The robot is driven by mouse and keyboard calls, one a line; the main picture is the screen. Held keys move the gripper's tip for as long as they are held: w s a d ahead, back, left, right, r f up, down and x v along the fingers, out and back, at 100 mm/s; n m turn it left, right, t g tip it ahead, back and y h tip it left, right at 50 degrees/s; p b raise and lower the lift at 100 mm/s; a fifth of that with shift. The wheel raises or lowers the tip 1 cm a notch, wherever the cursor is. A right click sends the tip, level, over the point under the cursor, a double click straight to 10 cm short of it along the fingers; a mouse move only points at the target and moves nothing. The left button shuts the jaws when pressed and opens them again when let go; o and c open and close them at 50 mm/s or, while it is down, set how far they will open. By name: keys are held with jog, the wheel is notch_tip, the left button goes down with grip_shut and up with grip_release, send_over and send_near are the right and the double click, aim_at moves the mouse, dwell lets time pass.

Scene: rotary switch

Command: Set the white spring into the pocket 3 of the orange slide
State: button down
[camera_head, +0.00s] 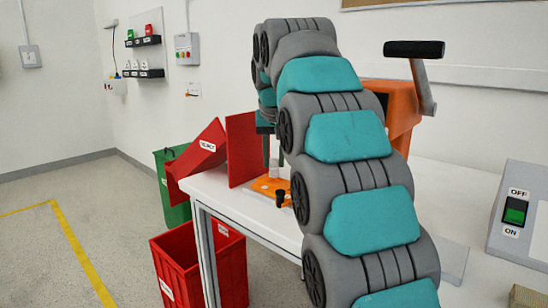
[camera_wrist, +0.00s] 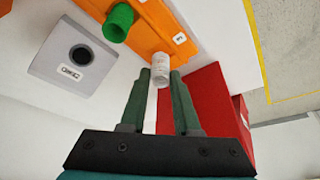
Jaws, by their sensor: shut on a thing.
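The white spring (camera_wrist: 160,69) is a short white cylinder between the fingertips of my gripper (camera_wrist: 161,75), which is shut on it. It appears over the edge of the orange slide (camera_wrist: 151,38), beside a small label reading 3. I cannot tell whether its far end is in a pocket or above it. A green cylinder (camera_wrist: 118,22) stands on the slide to the left. In the head view, the orange slide (camera_head: 262,186) lies on the white table with a white cylinder (camera_head: 273,169) above it and a black piece (camera_head: 280,199) at its front. My arm hides much of this area.
A grey block with a dark round hole (camera_wrist: 79,58) lies beside the slide. A red upright panel (camera_head: 241,150) stands close behind it. A tilted red box (camera_head: 203,150) is at the table's left end. An orange lever machine (camera_head: 398,102) stands behind my arm.

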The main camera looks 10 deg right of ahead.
jog(key=shift+f+b, duration=0.45)
jog(key=shift+f, duration=0.4)
jog(key=c, duration=0.6)
grip_release()
jog(key=shift+o, duration=0.2)
jog(key=shift+r, duration=0.1)
jog(key=shift+v, duration=2.5)
jog(key=p+v, duration=0.2)
jog(key=shift+s+r, duration=0.2)
jog(key=shift+r, duration=0.05)
